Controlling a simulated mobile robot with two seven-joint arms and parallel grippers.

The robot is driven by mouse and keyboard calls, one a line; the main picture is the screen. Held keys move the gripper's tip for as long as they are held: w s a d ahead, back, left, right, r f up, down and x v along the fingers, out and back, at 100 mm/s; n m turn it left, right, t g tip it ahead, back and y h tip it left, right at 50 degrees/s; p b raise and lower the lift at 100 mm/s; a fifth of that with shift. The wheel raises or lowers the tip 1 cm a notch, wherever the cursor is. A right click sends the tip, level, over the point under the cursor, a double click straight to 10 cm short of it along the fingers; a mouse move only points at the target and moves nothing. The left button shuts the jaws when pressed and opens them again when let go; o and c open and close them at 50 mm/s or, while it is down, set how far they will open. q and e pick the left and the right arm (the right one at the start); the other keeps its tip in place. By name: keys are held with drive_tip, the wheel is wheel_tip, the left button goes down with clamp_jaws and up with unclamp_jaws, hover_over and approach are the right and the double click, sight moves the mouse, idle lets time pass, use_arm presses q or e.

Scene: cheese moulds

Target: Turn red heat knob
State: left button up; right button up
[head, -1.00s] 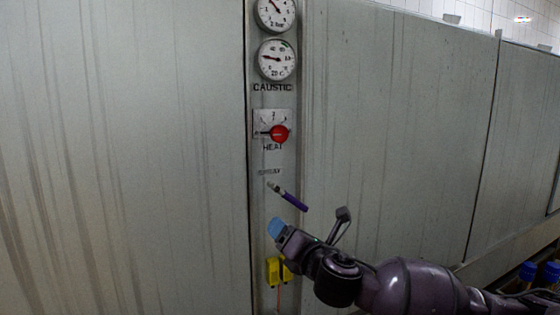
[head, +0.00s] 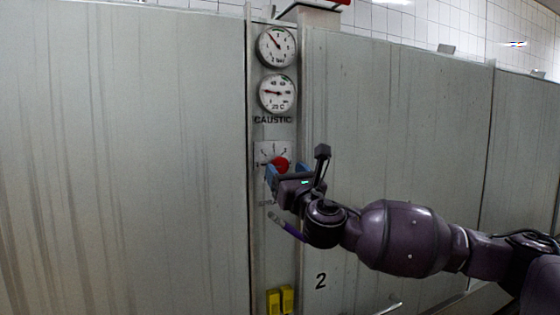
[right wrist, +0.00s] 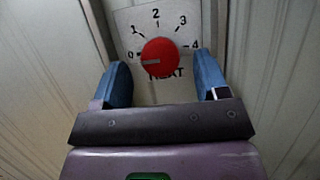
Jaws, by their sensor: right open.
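The red heat knob (head: 281,165) sits on a white dial plate (head: 265,149) on the panel, below the CAUSTIC label. In the right wrist view the knob (right wrist: 160,56) has a dark pointer mark toward 0 on a scale from 0 to 4. My right gripper (head: 277,172) is at the knob in the head view. In the right wrist view its two blue fingers (right wrist: 162,82) are spread apart, one on each side and slightly below the knob, with gaps between. Whether the fingertips reach the knob's depth is unclear. My left gripper is not in view.
Two round gauges (head: 277,92) are above the knob. A purple-handled lever (head: 290,231) is below it, partly behind my right arm. Flat grey walls stand on both sides.

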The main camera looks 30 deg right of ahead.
sight(282, 166)
drive_tip(key=shift+p+x, duration=0.3)
drive_tip(key=shift+x, duration=1.6)
drive_tip(key=c, duration=0.9)
drive_tip(key=shift+o, duration=0.2)
